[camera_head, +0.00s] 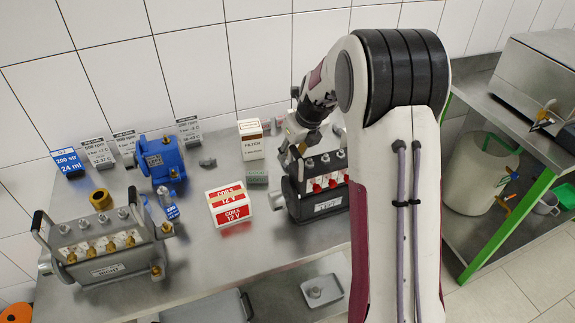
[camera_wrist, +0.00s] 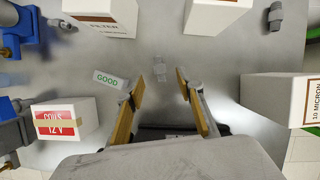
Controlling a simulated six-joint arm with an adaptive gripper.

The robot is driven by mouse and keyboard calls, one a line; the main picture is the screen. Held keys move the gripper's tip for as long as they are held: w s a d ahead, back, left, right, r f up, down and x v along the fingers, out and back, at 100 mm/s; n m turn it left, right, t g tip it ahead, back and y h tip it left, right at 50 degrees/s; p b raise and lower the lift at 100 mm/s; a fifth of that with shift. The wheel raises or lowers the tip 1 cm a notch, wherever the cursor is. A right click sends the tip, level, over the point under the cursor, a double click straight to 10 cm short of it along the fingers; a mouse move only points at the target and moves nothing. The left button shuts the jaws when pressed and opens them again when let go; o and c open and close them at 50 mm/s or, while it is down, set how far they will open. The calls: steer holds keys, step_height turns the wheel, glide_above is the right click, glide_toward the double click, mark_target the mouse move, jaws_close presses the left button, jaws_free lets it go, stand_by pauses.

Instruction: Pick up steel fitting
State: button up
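A small pale steel-coloured piece (camera_wrist: 161,70), which looks like the steel fitting, lies on the steel table just beyond my fingertips in the wrist view. It blends into the tabletop, so its outline is faint. My gripper (camera_wrist: 158,76) is open, its two yellow-lined fingers apart with nothing between them, pointing toward that piece. A darker grey fitting (camera_wrist: 275,16) lies farther off at the upper right of the wrist view.
The GOOD block (camera_wrist: 110,78) is close left of my fingers. The coils box (camera_wrist: 64,118), the FILTER box (camera_wrist: 104,16) and the 10 MICRON box (camera_wrist: 280,100) stand around. The black valve block (camera_head: 318,188) and blue pump (camera_head: 160,160) are on the table (camera_head: 190,255).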

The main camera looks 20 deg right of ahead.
mark_target(287, 162)
steer(key=shift+w+f, duration=0.15)
steer(key=shift+f, duration=0.1)
steer(key=shift+f, duration=0.1)
steer(key=shift+x, duration=2.5)
steer(key=shift+w+a, duration=0.15)
jaws_close()
